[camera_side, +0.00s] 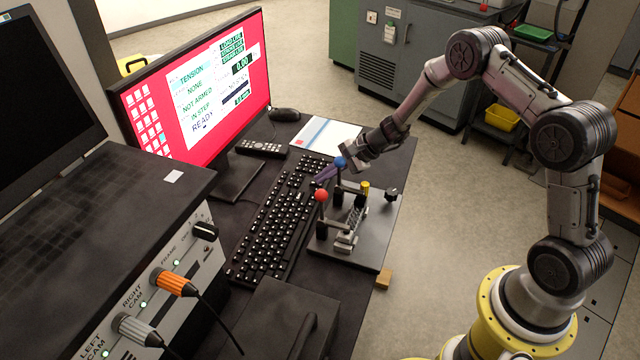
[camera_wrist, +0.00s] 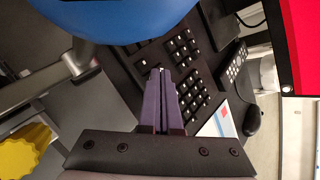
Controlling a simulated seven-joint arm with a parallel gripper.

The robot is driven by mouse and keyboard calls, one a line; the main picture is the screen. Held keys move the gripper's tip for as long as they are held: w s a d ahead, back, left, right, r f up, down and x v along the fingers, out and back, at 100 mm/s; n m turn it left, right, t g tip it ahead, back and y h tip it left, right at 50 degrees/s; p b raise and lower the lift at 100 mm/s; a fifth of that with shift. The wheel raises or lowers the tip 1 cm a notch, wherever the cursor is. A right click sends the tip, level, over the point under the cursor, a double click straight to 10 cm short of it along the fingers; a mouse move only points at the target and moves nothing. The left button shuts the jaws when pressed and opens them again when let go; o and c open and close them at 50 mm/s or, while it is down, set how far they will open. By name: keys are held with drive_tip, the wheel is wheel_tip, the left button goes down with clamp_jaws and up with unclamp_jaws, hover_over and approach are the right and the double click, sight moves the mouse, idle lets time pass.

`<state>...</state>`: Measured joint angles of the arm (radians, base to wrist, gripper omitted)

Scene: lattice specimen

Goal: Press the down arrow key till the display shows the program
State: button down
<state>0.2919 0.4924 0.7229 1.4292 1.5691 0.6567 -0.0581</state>
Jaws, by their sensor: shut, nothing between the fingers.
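The monitor (camera_side: 195,85) shows a white panel on a red background. I can read TENSION, NONE, NOT ARMED, IN STEP and READY. The black keyboard (camera_side: 272,232) lies on the desk in front of the monitor; part of it also shows in the wrist view (camera_wrist: 192,48). My gripper (camera_side: 318,180) is shut and empty, its purple fingers pointing down at the keyboard's far right part. In the wrist view the fingertips (camera_wrist: 157,72) overlap the keys near a gap in the layout. The down arrow key cannot be told apart, and contact cannot be judged.
A small lever rig with a blue ball (camera_side: 340,162), a red ball (camera_side: 321,195) and a yellow knob (camera_side: 365,187) stands right beside the keyboard, close to my gripper. A remote (camera_side: 262,149), a mouse (camera_side: 284,114) and a paper (camera_side: 326,135) lie beyond the keyboard.

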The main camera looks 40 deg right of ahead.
drive_tip(key=shift+r, duration=0.7)
drive_tip(key=shift+r, duration=2.55)
idle(1.9)
wheel_tip(320, 180, up, 4)
drive_tip(key=shift+f, duration=0.15)
drive_tip(key=shift+f, duration=0.15)
drive_tip(key=shift+f, duration=4.25)
